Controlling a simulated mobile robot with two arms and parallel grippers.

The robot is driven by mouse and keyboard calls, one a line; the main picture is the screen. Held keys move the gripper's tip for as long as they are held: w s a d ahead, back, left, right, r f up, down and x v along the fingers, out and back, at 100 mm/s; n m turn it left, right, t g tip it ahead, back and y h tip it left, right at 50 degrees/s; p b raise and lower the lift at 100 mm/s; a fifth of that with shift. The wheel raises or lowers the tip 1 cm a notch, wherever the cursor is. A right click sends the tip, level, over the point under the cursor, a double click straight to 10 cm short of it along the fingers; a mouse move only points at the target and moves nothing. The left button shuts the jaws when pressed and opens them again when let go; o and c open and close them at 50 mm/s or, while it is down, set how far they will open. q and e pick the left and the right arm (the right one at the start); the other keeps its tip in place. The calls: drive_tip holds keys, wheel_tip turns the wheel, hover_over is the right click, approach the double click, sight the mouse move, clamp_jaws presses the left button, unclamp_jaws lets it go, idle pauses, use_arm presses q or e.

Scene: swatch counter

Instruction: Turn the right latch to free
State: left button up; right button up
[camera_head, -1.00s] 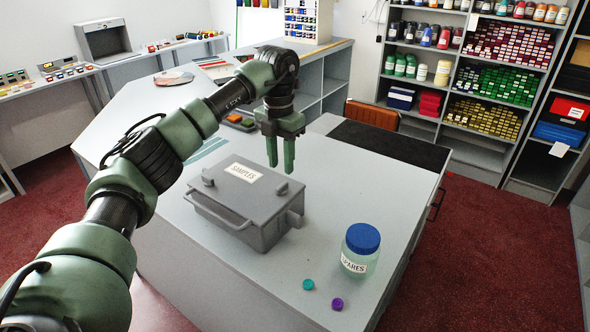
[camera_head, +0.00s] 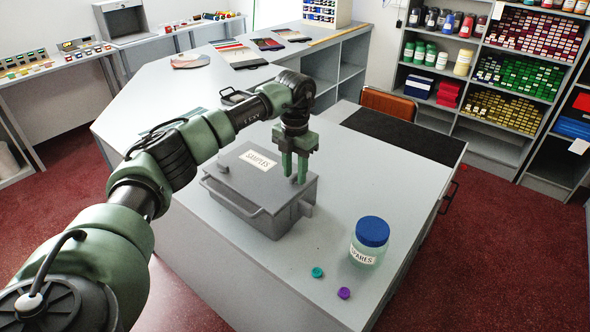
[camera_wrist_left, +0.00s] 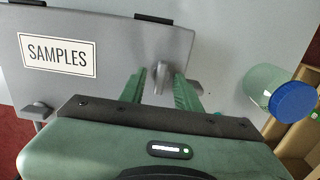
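The grey box labelled SAMPLES (camera_head: 240,184) sits on the counter with its lid down. One latch (camera_head: 222,168) shows at the left of its lid; it also shows in the left wrist view (camera_wrist_left: 37,110). My left gripper (camera_head: 295,179) points down over the lid's right part. In the left wrist view, the right latch (camera_wrist_left: 160,76) is a small grey knob between my two green fingers (camera_wrist_left: 160,88). The fingers are apart, with gaps beside the knob. In the head view the gripper hides this latch. My right gripper is not in view.
A jar labelled SPARES (camera_head: 368,242) with a blue lid stands right of the box. A teal cap (camera_head: 317,272) and a purple cap (camera_head: 344,293) lie in front of it. A bail handle (camera_head: 232,201) runs along the box's front. A dark mat (camera_head: 400,135) lies behind.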

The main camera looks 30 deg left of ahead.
use_arm(q)
clamp_jaws()
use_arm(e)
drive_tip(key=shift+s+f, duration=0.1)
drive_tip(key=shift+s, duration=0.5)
use_arm(q)
drive_tip(key=shift+m, duration=0.4)
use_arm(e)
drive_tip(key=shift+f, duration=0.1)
use_arm(q)
drive_tip(key=m+b, duration=0.1)
drive_tip(key=m, duration=0.2)
drive_tip(key=m+b, duration=0.1)
drive_tip(key=m, duration=0.8)
drive_tip(key=shift+b, duration=0.3)
drive_tip(key=m, duration=0.5)
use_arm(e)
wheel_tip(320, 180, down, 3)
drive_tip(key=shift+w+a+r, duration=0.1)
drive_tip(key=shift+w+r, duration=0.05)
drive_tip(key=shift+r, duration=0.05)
use_arm(q)
unclamp_jaws()
drive_tip(key=shift+d, duration=0.1)
